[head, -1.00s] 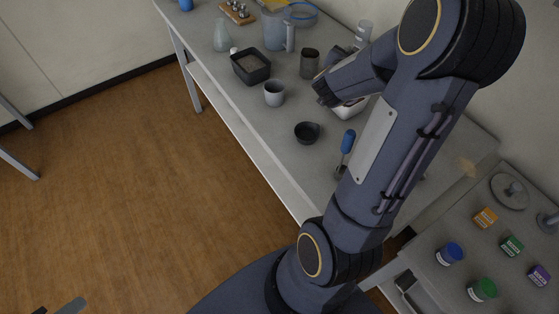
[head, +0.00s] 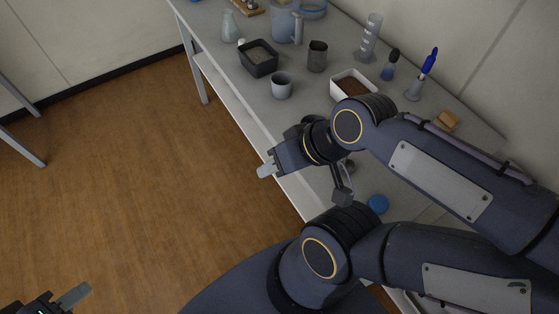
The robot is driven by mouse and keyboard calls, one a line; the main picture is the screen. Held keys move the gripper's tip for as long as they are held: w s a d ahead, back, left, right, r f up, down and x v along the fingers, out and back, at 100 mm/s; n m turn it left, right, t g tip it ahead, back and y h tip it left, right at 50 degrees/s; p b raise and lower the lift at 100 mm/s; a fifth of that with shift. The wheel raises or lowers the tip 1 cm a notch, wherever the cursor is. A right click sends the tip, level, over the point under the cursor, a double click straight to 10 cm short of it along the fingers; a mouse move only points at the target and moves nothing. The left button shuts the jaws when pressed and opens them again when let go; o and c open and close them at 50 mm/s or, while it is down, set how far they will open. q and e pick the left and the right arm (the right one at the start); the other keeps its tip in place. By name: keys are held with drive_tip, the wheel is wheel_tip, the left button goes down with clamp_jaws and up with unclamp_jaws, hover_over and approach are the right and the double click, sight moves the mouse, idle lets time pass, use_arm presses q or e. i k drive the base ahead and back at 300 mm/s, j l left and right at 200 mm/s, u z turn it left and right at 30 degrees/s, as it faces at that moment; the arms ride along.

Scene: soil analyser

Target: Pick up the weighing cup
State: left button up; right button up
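A dark cup rim (head: 313,119), likely the weighing cup, shows just above my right wrist near the table's front edge. The wrist hides most of it. My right gripper (head: 268,169) hangs out past the front edge, left of and below the cup, apart from it. One pale fingertip shows, and I see nothing held; its opening is unclear. My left gripper (head: 46,300) is at the bottom left over the floor, partly cut off. Its pale fingers look spread and empty, far from the table.
On the table (head: 235,79) stand a grey cup (head: 281,87), a square dark container (head: 259,58), a dark beaker (head: 317,57), a white tray of soil (head: 352,84) and a graduated cylinder (head: 371,38). My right arm covers the near right table.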

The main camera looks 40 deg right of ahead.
sight(281, 82)
drive_tip(key=k+z, duration=0.1)
drive_tip(key=z, duration=0.15)
drive_tip(key=k+z, duration=0.15)
drive_tip(key=z, duration=0.15)
drive_tip(key=i+z, duration=0.1)
drive_tip(key=z, duration=0.3)
drive_tip(key=i+j+z, duration=0.1)
drive_tip(key=z, duration=0.3)
